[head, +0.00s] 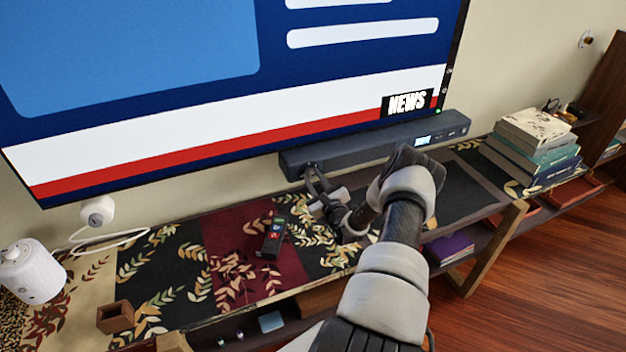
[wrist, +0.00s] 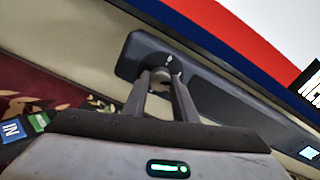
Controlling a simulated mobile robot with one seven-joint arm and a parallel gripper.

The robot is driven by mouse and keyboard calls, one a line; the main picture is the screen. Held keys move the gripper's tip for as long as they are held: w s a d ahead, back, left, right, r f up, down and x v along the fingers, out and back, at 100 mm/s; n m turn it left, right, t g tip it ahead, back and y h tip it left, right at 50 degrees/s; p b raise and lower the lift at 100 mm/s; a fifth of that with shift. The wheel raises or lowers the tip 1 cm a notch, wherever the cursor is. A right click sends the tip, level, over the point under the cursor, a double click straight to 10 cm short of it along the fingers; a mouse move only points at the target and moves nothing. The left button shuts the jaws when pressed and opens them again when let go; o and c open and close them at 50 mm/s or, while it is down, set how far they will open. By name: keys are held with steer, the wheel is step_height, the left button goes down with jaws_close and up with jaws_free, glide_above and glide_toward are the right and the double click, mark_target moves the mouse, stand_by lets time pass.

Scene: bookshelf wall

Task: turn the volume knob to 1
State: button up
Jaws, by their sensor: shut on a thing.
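A dark soundbar (head: 365,148) sits under the TV; it also shows in the wrist view (wrist: 222,98). The round volume knob (wrist: 162,74) is at the soundbar's left end, on its front face. My gripper (wrist: 160,82) is shut on the knob, one finger on each side. In the head view my gripper (head: 310,174) reaches the soundbar's left end, and the knob there is hidden or too small to make out. A small white mark (wrist: 169,59) shows just above the knob. The knob's setting cannot be read.
A lit display (head: 423,140) is at the soundbar's right end. The TV (head: 240,150) is close above. Stacked books (head: 535,150) stand at right, and a white jar (head: 30,272) and a brown box (head: 115,317) at left.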

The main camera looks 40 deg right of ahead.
steer(key=shift+n, duration=0.9)
steer(key=o, duration=1)
steer(key=shift+o, duration=0.2)
steer(key=v, duration=1.7)
steer(key=shift+s+b, duration=0.25)
steer(key=shift+b, duration=0.05)
steer(key=shift+d, duration=0.1)
